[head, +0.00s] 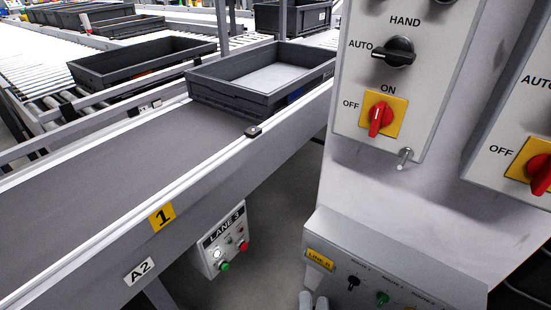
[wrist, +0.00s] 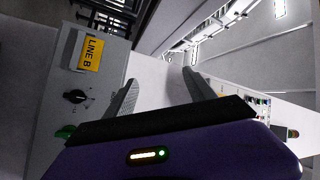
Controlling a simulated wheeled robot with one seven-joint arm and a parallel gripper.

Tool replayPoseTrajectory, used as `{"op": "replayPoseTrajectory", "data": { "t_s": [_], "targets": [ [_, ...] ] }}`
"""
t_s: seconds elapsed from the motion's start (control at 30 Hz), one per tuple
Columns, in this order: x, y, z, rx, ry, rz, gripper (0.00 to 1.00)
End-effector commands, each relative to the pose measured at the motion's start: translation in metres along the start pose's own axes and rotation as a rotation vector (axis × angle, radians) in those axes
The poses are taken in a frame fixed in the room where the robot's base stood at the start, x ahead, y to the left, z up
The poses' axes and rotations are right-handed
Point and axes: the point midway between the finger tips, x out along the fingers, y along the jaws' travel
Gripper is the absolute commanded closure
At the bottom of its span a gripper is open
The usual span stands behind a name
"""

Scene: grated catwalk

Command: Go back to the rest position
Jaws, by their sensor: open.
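I cannot tell the exact gap between fingers and box.
A grey panel with a black HAND/AUTO selector (head: 394,51) and a red switch on yellow (head: 381,116) stands above the box; another panel is at right. A conveyor (head: 90,180) with a dark crate (head: 225,97) runs at left. A LANE 3 button box (head: 224,240) hangs below it.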

Motion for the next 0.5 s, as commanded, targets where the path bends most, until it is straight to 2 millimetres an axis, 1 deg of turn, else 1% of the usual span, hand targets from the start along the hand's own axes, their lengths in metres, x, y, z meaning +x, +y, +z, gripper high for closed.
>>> {"op": "replayPoseTrajectory", "data": {
  "t_s": [0.03, 0.1, 0.27, 0.5],
  "targets": [
    [-0.017, -0.005, -0.012, -0.072, -0.029, -0.009, 0.36],
    [-0.036, -0.013, -0.025, -0.182, -0.075, -0.022, 0.36],
    [-0.081, -0.026, -0.058, -0.428, -0.172, -0.023, 0.36],
    [-0.142, -0.041, -0.112, -0.757, -0.309, 0.044, 0.36]
  ]
}}
